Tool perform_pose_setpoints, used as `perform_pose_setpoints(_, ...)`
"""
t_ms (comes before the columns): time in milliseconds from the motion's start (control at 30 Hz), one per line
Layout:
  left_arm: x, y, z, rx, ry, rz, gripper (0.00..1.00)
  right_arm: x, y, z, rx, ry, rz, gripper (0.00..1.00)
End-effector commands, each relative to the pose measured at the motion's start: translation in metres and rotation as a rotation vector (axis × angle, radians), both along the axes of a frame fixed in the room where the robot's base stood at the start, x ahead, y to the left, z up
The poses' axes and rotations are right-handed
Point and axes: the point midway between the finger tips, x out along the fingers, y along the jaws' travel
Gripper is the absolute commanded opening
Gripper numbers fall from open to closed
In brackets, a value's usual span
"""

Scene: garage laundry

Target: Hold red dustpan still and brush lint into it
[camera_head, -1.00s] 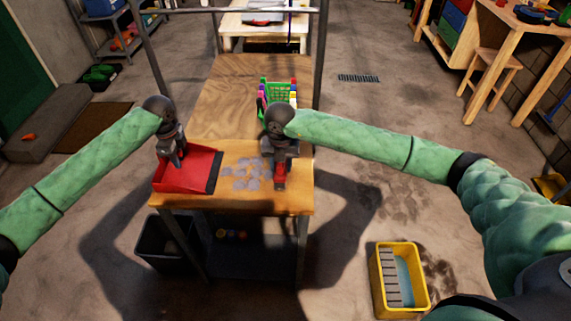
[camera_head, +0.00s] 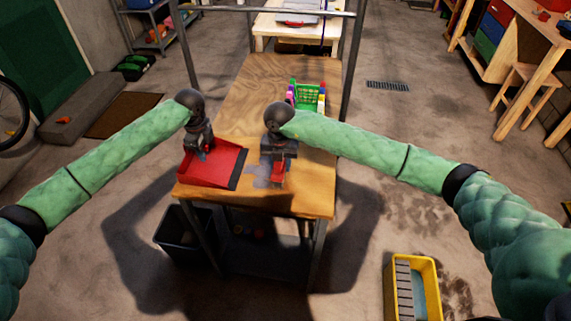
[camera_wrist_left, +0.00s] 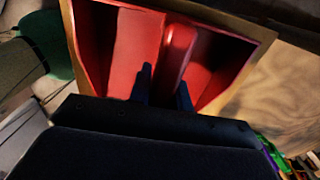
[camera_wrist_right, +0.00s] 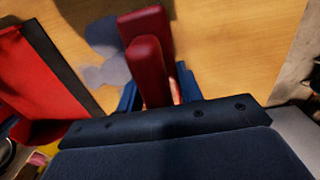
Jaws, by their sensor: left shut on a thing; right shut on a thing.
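The red dustpan (camera_head: 228,160) lies on the front left of the wooden table (camera_head: 300,200), its dark lip facing right. My left gripper (camera_head: 206,151) is over it, shut on its raised handle, which also shows in the left wrist view (camera_wrist_left: 178,50). My right gripper (camera_head: 279,160) is shut on a red brush (camera_wrist_right: 147,65) right of the dustpan. Flat grey lint (camera_wrist_right: 103,72) lies on the tabletop between brush and dustpan lip. The gripper and brush hide some lint. The dustpan (camera_wrist_right: 35,70) also shows at left in the right wrist view.
A green toy basket (camera_head: 308,96) stands behind my right arm on the table. Dark metal posts and a bar frame the table's far end. A dark bin (camera_head: 185,240) is below the table at left. A yellow bucket (camera_head: 428,285) stands on the floor at right.

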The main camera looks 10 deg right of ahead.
Motion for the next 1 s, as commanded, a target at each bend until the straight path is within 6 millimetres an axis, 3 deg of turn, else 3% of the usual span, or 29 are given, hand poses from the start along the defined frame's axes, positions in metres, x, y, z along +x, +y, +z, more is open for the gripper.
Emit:
perform_pose_setpoints(300, 0.0, 0.0, 0.0, 0.0, 0.0, 0.0, 0.0, 0.009, 0.035, -0.001, 0.002, 0.002, 0.003, 0.11)
perform_pose_setpoints(567, 0.0, 0.0, 0.0, 0.0, 0.0, 0.0, 0.0, 0.012, 0.046, -0.001, 0.001, 0.002, 0.002, 0.11)
perform_pose_setpoints(833, 0.0, 0.0, 0.0, 0.0, 0.0, 0.0, 0.0, 0.02, 0.075, 0.0, 0.002, 0.003, 0.002, 0.11)
perform_pose_setpoints(1000, 0.0, 0.0, 0.0, 0.0, 0.0, 0.0, 0.0, 0.023, 0.083, 0.0, 0.001, 0.002, 0.001, 0.11)
